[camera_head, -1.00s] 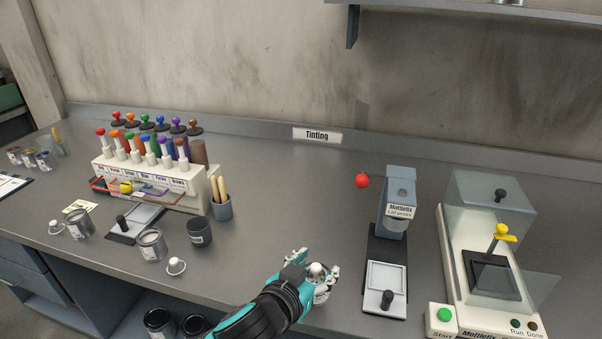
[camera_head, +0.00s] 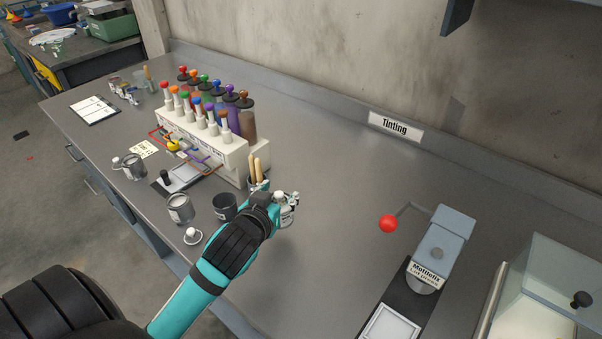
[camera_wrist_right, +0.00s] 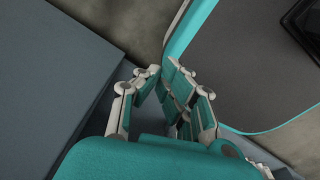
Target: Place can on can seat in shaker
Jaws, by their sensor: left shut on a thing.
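My left gripper (camera_head: 277,204) is shut on a small can (camera_head: 287,215) with a pale label; the fingers hide part of it. It holds the can over the bench, right of the dark cup. The shaker (camera_head: 555,295) is cut off at the lower right edge in the head view; its clear hood and black knob show, but its can seat is out of view. My right gripper (camera_wrist_right: 162,76) shows in the right wrist view, its fingertips together with nothing seen between them.
The lid press (camera_head: 440,250) with a red ball handle (camera_head: 388,224) stands between the left gripper and the shaker. The tinting rack (camera_head: 205,140), an open can (camera_head: 180,208), a dark cup (camera_head: 225,206) and a loose lid (camera_head: 192,236) are on the left. The middle bench is clear.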

